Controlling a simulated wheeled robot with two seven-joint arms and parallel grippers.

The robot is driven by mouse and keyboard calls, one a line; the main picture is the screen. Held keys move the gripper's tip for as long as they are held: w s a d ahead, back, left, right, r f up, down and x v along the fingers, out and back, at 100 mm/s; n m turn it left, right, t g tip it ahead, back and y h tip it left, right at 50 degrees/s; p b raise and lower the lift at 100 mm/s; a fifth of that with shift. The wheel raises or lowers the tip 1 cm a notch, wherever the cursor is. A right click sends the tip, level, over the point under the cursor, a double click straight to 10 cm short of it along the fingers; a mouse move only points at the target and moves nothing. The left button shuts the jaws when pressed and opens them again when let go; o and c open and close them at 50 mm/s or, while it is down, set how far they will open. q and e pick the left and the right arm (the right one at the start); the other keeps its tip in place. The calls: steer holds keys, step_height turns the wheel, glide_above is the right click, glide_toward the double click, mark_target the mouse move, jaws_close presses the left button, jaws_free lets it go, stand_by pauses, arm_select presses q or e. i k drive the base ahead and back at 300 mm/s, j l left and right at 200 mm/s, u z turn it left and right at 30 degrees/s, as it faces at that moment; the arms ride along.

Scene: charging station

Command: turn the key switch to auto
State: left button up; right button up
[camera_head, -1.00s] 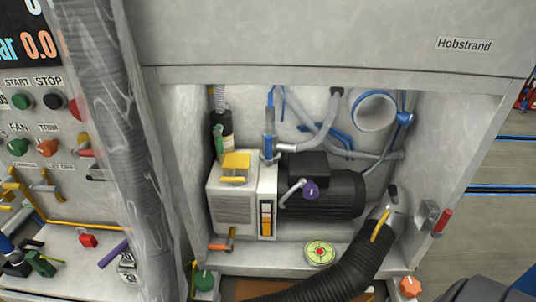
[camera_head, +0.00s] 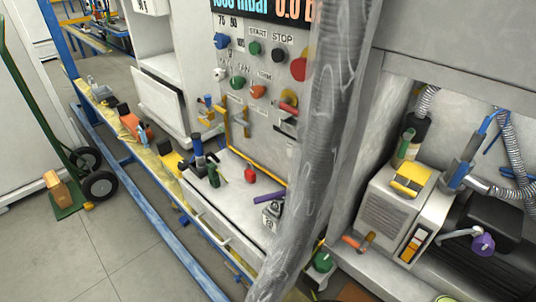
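A grey control panel (camera_head: 268,128) stands at the upper middle with several coloured knobs and buttons. A blue knob (camera_head: 222,40) is at its upper left, with small numbers near it. A green button (camera_head: 255,48) and a black button (camera_head: 278,55) sit under the START and STOP labels, with a red button (camera_head: 298,69) to their right. Below are a green FAN knob (camera_head: 238,82), an orange TRIM knob (camera_head: 258,91) and a red-and-yellow handle (camera_head: 289,101). I cannot tell which control is the key switch, and I read no AUTO label. Neither gripper shows.
A ribbed grey hose (camera_head: 325,125) in clear wrap runs down in front of the panel's right side. A white pump (camera_head: 392,215) stands in the bay at right. A red part (camera_head: 250,175) lies on the ledge. A green hand truck (camera_head: 45,150) stands on open floor at left.

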mark_target(219, 75)
steer(key=i+j, duration=0.2)
steer(key=j, duration=0.15)
steer(key=i+j, duration=0.15)
steer(key=j, duration=0.15)
steer(key=i+j+z, duration=0.1)
steer(key=j, duration=0.25)
steer(key=i+j, duration=0.25)
steer(key=i+j+z, duration=0.1)
steer(key=j, duration=0.3)
steer(key=i+j, duration=0.25)
steer(key=j, duration=0.15)
steer(key=i+j, duration=0.15)
steer(key=j, duration=0.2)
